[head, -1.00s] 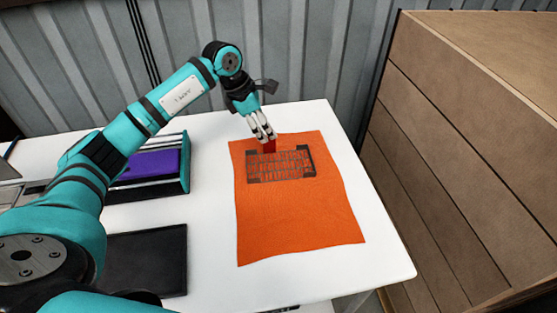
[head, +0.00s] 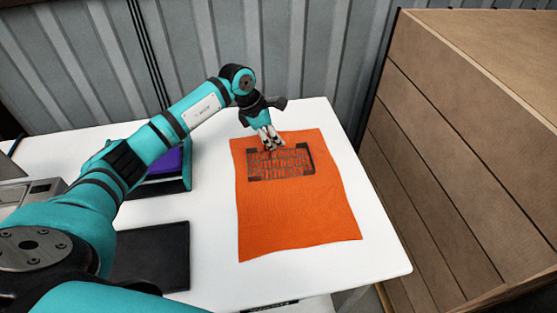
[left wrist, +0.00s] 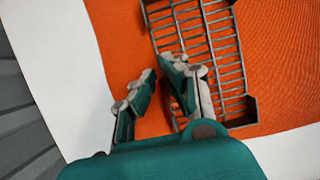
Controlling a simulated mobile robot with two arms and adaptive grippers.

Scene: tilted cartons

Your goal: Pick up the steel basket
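The steel basket (head: 280,163) is a dark grey wire grid with solid dark end pieces. It rests on an orange cloth (head: 300,215). It also shows in the left wrist view (left wrist: 213,45), cut off by the top edge. My left gripper (head: 272,146) is low at the basket's back edge, pointing down. In the left wrist view its fingers (left wrist: 161,75) are partly open, with orange cloth showing between them. One finger overlaps the grid and the other is over the cloth. Whether they touch the basket is unclear. My right gripper is not in view.
The cloth lies on a white table (head: 215,235). A teal-edged tray with a purple item (head: 165,161) and a flat black panel (head: 160,255) are at left. A corrugated wall (head: 310,50) is behind; a large brown carton (head: 440,150) stands right.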

